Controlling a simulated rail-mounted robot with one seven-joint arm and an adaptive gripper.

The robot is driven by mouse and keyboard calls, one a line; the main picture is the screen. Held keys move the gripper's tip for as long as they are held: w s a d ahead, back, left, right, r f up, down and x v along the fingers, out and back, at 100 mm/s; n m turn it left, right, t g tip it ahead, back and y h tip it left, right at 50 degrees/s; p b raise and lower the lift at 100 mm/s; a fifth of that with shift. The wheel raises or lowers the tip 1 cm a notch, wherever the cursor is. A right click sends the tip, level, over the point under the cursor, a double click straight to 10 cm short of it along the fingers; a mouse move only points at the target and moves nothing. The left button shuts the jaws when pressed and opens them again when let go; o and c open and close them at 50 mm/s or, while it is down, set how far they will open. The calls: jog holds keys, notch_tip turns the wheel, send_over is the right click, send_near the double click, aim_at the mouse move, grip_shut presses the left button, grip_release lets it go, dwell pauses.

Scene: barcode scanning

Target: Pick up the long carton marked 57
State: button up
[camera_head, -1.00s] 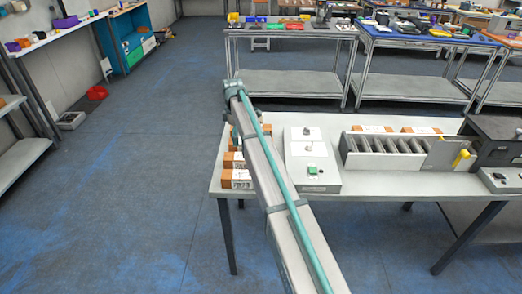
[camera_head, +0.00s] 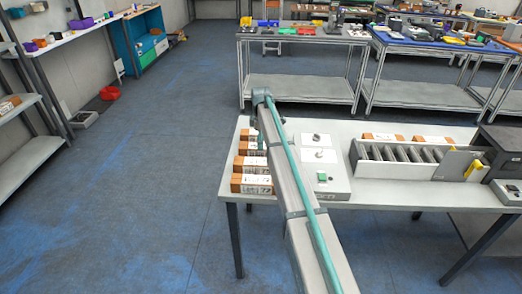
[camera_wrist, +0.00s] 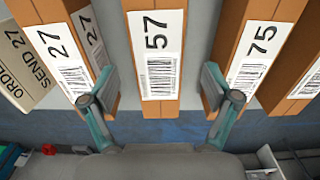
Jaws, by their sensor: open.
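The long carton marked 57 (camera_wrist: 156,52) is orange-brown with a white barcode label and lies in the middle of the wrist view. My gripper (camera_wrist: 157,92) is open, one finger on each side of its near end. Nothing shows held, and I cannot tell whether the fingers touch it. A carton marked 27 (camera_wrist: 62,48) lies to its left and one marked 75 (camera_wrist: 262,48) to its right.
A card reading ORDER SEND 27 (camera_wrist: 22,62) stands at the left of the wrist view. Another carton (camera_wrist: 303,88) is at the far right. On the table (camera_head: 420,194) are a pale box with a green button (camera_head: 335,184) and a roller conveyor (camera_head: 405,165).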

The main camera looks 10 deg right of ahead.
jog(key=shift+w+f+p, duration=0.1)
jog(key=shift+f+p, duration=0.3)
jog(key=shift+f, duration=1.35)
jog(key=c, duration=1.7)
